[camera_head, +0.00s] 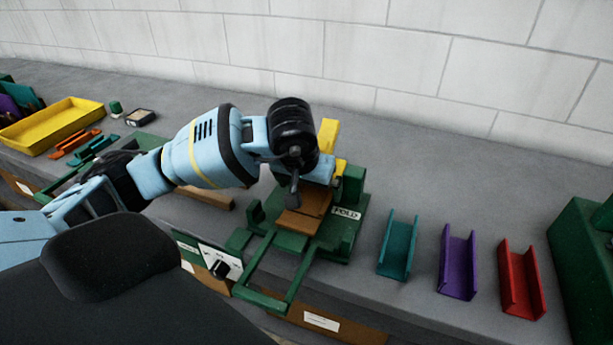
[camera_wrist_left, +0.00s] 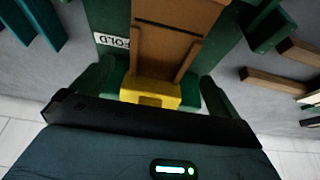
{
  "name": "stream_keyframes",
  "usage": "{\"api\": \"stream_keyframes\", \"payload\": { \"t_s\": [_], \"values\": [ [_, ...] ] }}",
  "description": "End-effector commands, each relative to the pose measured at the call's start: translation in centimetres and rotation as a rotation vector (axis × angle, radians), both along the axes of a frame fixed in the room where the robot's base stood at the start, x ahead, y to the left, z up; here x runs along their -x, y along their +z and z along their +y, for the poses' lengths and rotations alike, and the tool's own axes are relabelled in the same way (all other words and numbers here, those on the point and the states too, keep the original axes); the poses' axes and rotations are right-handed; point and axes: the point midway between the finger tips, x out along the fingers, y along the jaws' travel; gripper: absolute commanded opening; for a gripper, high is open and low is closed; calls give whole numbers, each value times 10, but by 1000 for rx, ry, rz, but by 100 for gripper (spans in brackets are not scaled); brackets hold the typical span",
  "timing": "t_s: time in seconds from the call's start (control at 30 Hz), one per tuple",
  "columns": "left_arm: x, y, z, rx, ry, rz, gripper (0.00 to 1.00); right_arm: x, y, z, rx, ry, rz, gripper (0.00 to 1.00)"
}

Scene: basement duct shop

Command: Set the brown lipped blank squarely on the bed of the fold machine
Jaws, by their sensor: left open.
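The brown lipped blank (camera_head: 305,212) lies on the bed of the green fold machine (camera_head: 341,243), which has a FOLD label. In the left wrist view the blank (camera_wrist_left: 163,52) looks roughly in line with the bed, with raised lips along its edges and its end near a yellow block (camera_wrist_left: 150,92). I cannot tell whether it sits exactly square. My left gripper (camera_head: 294,203) is open, pointing down at the blank's far left part, which it partly hides. Whether the fingers touch the blank is unclear. My right gripper is not in view.
Teal (camera_head: 398,248), purple (camera_head: 457,264) and red (camera_head: 520,281) channels stand right of the machine. A green box (camera_head: 585,255) is at the far right. A yellow tray (camera_head: 55,124) is at the left. Wooden strips (camera_head: 207,196) lie left of the machine. A wall runs behind the bench.

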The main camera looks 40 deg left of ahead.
Motion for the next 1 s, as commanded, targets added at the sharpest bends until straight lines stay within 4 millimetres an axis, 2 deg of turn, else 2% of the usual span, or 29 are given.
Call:
{"api": "stream_keyframes", "payload": {
  "t_s": [0.2,0.57,0.67,0.93,1.0],
  "values": [
    [-7,-18,1,1,-1,0,100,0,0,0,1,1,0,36],
    [-9,-22,2,1,-2,0,100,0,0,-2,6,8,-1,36],
    [-9,-22,2,1,-2,-1,90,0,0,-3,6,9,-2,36],
    [-9,-22,2,0,-1,-1,54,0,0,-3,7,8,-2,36],
    [-9,-22,2,0,-1,-1,52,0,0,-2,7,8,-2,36]
  ]
}}
